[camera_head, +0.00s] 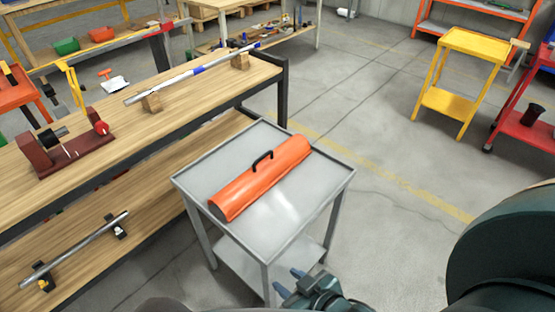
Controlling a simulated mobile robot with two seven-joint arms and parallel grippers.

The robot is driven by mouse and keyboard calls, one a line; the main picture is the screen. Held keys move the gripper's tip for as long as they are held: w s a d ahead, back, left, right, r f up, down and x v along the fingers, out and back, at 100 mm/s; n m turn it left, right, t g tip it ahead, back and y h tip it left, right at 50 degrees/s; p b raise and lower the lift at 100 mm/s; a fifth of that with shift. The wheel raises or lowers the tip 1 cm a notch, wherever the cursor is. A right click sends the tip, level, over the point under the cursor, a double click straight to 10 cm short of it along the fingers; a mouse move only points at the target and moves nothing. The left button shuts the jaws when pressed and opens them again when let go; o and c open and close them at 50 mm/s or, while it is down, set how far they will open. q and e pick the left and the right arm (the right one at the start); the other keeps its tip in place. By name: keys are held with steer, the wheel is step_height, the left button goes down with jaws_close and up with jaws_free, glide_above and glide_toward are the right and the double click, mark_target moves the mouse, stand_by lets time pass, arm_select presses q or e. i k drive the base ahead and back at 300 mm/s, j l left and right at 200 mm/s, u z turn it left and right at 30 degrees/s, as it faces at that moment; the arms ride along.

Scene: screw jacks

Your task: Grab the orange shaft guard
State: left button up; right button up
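The orange shaft guard (262,176) is a long half-round cover with a black handle (262,161) on top. It lies diagonally on the top of a grey metal cart (300,225). My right gripper (288,281) shows at the bottom middle, in front of the cart's near side and apart from the guard. Its two bluish fingers are spread with nothing between them. My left gripper is not in view.
A wooden workbench (160,140) stands left of the cart, with a shaft (185,76) on wooden blocks and a dark red fixture (60,150). A yellow cart (470,45) and a red cart (530,125) stand at the right. Floor between is clear.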

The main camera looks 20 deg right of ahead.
mark_target(266, 171)
steer(key=i+l, duration=0.1)
steer(key=l, duration=0.25)
steer(key=i+l, duration=0.15)
steer(key=l, duration=0.25)
steer(key=i+l, duration=0.1)
steer(key=l, duration=0.25)
steer(key=i+l, duration=0.15)
steer(key=l, duration=0.25)
steer(key=i+l, duration=0.1)
steer(key=l, duration=0.25)
steer(key=i+l, duration=0.15)
steer(key=l, duration=0.25)
